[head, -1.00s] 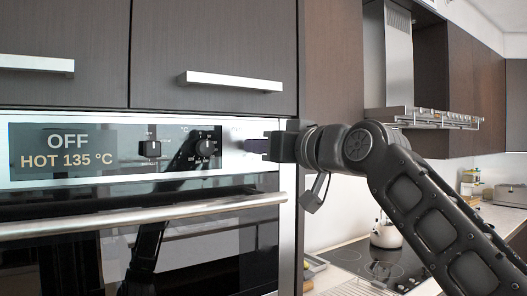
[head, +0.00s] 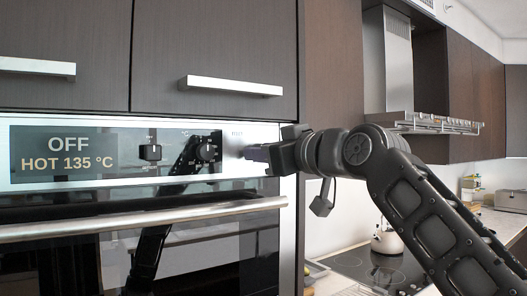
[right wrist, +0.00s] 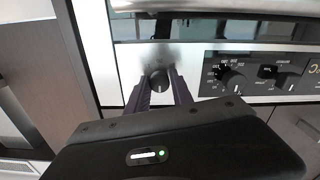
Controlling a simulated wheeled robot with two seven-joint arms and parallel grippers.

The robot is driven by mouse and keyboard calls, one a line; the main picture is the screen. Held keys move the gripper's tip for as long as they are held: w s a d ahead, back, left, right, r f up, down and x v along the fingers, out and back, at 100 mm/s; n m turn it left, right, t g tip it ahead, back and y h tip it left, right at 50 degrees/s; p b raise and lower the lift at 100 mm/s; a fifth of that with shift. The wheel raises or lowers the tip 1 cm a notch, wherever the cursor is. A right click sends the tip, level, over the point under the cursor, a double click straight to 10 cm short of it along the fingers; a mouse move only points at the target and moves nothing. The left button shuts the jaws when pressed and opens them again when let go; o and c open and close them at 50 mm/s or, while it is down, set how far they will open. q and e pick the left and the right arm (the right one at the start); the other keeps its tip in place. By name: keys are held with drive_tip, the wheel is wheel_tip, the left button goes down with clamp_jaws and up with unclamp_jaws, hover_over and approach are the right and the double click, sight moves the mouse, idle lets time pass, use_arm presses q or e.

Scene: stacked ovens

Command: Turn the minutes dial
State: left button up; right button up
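The minutes dial (right wrist: 160,80) is a small dark round knob on the oven's pale metal panel. It shows in the right wrist view between the fingertips of my right gripper (right wrist: 159,84). The fingers stand apart on either side of it; I cannot tell whether they touch it. In the head view my right gripper (head: 248,153) reaches in from the right at the panel's right end and hides this dial. My left gripper is not in view.
Two other dials (head: 207,151) (head: 150,151) sit left of my gripper on the panel. The display (head: 68,153) reads OFF, HOT 135 °C. The oven handle (head: 140,219) sticks out below; a cupboard handle (head: 230,86) is above. A kettle (head: 387,242) stands on the hob.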

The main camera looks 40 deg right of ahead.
drive_tip(key=o, duration=0.4)
drive_tip(key=shift+r, duration=0.1)
drive_tip(key=shift+s, duration=0.1)
drive_tip(key=s+b, duration=0.1)
drive_tip(key=s, duration=0.6)
drive_tip(key=shift+s+b, duration=0.35)
drive_tip(key=shift+a, duration=0.1)
